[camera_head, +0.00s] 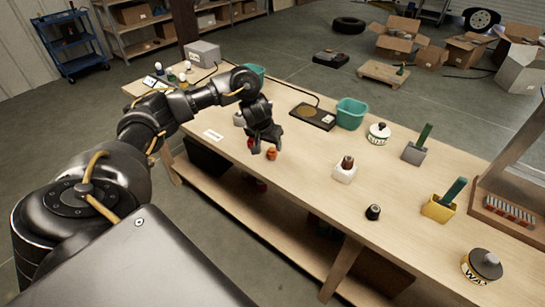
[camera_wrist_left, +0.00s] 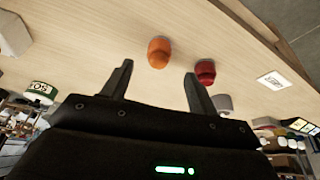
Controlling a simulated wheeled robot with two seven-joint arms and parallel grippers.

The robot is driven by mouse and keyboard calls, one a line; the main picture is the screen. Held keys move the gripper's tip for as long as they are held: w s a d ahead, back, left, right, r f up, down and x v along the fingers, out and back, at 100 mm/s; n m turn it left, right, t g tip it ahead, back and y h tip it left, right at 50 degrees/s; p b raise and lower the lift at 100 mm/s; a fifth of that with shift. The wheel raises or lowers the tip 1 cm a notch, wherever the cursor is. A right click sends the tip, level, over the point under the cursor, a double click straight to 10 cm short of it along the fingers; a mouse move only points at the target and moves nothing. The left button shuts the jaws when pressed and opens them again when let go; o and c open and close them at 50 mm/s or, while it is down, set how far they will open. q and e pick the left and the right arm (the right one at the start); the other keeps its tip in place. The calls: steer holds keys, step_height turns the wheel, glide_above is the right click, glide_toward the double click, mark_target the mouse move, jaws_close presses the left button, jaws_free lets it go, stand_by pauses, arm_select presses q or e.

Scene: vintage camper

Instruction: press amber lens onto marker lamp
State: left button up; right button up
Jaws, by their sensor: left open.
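My left gripper (camera_head: 265,146) is open and empty, low over the workbench. An amber lens (camera_head: 272,155), a small orange dome, stands on the bench close by the fingertips. In the left wrist view the amber lens (camera_wrist_left: 158,52) shows beyond the open fingers (camera_wrist_left: 159,70), roughly between their tips and apart from them. A red lens (camera_wrist_left: 205,72) stands beside it, near one fingertip; the gripper partly hides it in the head view (camera_head: 250,143). A white block with a brown top (camera_head: 346,169), perhaps the marker lamp, stands farther right. My right gripper is out of view.
On the bench (camera_head: 310,180) are a teal bin (camera_head: 351,113), a dark tray (camera_head: 312,117), a white lidded pot (camera_head: 378,133), two brushes in holders (camera_head: 440,207), a small black knob (camera_head: 373,212) and a wax tin (camera_head: 481,266). Bare wood lies between the lens and the white block.

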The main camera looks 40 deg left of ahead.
mark_target(271, 150)
arm_select(q)
steer(key=shift+f, duration=0.3)
steer(key=x, duration=0.5)
steer(key=shift+w, duration=0.25)
steer(key=shift+c, duration=0.2)
steer(key=c, duration=1)
